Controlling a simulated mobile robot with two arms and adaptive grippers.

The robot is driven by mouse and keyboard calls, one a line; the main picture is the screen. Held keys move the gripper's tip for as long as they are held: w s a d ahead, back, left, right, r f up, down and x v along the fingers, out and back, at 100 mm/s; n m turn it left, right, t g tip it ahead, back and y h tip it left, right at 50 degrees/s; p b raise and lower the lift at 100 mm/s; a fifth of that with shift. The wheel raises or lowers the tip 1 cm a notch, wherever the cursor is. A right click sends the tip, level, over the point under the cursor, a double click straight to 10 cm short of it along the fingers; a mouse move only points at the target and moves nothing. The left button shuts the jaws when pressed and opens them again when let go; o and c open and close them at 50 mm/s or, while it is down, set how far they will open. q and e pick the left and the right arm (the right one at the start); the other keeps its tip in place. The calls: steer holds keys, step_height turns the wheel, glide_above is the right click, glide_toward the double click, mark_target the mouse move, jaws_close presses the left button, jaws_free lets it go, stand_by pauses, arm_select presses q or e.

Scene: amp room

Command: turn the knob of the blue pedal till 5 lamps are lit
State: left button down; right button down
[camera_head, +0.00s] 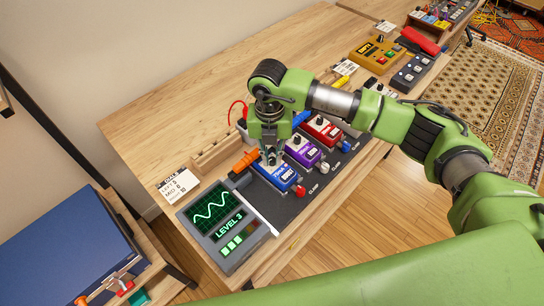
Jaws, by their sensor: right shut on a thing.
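The blue pedal (285,179) sits on a dark board on the wooden bench, the nearest of a row of pedals. My right gripper (271,158) points down over its far end and is shut on the knob there. The gripper hides most of the knob. A grey display unit (214,213) stands left of the pedal. Its screen has a green wave and the words LEVEL 3, with a row of lamps (232,245) below, 3 of them lit green. My left gripper is not in view.
A purple pedal (303,153) and a red pedal (323,130) stand close beside the blue one. An orange plug (245,161) is by its left side. A red clamp knob (300,191) is in front. The bench's far left (160,125) is clear.

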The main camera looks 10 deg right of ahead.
mark_target(272, 160)
steer(key=shift+r, duration=0.1)
stand_by(0.3)
steer(key=c, duration=2)
jaws_free()
steer(key=shift+r, duration=0.1)
steer(key=shift+r, duration=3.9)
steer(key=shift+s+f, duration=0.1)
